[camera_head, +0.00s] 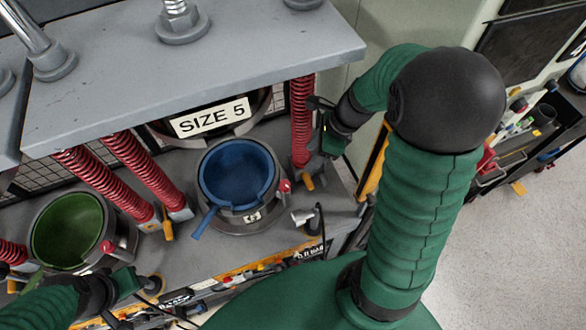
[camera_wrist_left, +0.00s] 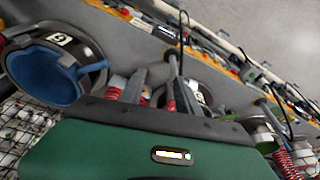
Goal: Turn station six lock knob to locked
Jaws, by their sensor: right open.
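The station with the blue bowl (camera_head: 237,175) stands under a "SIZE 5" sign. A small plate on its front looks like it reads "6", too small to be sure. A red knob (camera_head: 284,186) sits at its right side; whether it is locked I cannot tell. The blue bowl also shows in the left wrist view (camera_wrist_left: 45,72). My right gripper (camera_head: 318,150) is open beside the right red spring, behind and right of the red knob and apart from it. My left gripper (camera_head: 148,284) is at the lower left, near the front edge; its jaw state is unclear.
A green bowl (camera_head: 67,230) stands at the left. Red springs (camera_head: 303,120) flank the stations under a thick grey plate (camera_head: 190,75). Orange handles (camera_head: 307,183) stick out near the spring bases. A grey nozzle-like part (camera_head: 304,215) stands at the front right. Open floor lies at the right.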

